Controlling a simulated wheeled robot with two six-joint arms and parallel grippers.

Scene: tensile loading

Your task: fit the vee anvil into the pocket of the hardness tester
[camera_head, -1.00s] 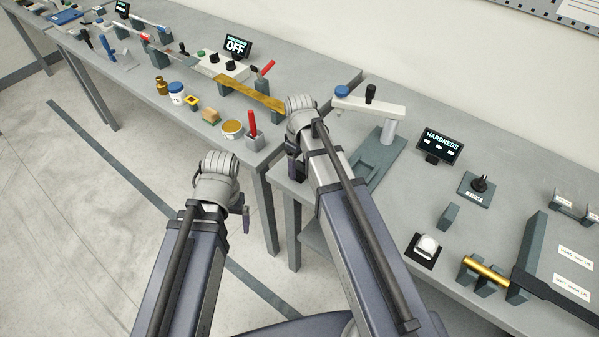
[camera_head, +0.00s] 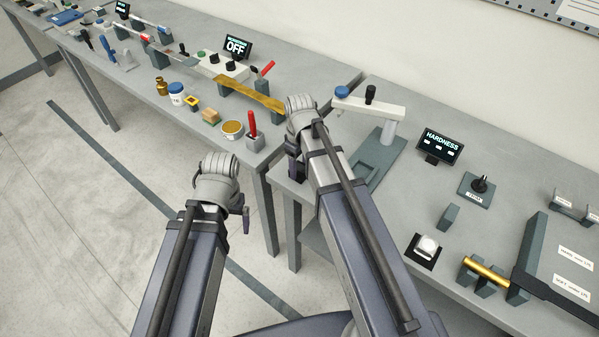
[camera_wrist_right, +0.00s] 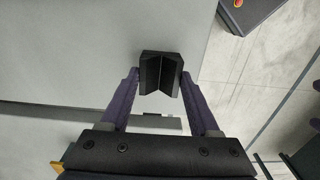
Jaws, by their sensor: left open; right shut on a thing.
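The vee anvil (camera_wrist_right: 160,72) is a dark block with a V-shaped groove, held between the fingertips of my right gripper (camera_wrist_right: 161,82) in the right wrist view. In the head view my right gripper (camera_head: 292,170) is at the left end of the right-hand bench, mostly hidden by its own arm, and the anvil cannot be made out. The hardness tester (camera_head: 393,132) has a grey-green base, a white arm and a blue knob, just right of my right wrist. A recess shows in its base (camera_head: 384,158), partly hidden by my arm. My left gripper (camera_head: 243,214) hangs over the floor, away from the benches.
A hardness display (camera_head: 438,146), a dark stand (camera_head: 477,188), a small grey block (camera_head: 448,216), a white-topped piece (camera_head: 426,246) and a brass cylinder (camera_head: 487,270) stand on the right-hand bench. A red-handled tool (camera_head: 252,127) stands at the near end of the left-hand bench.

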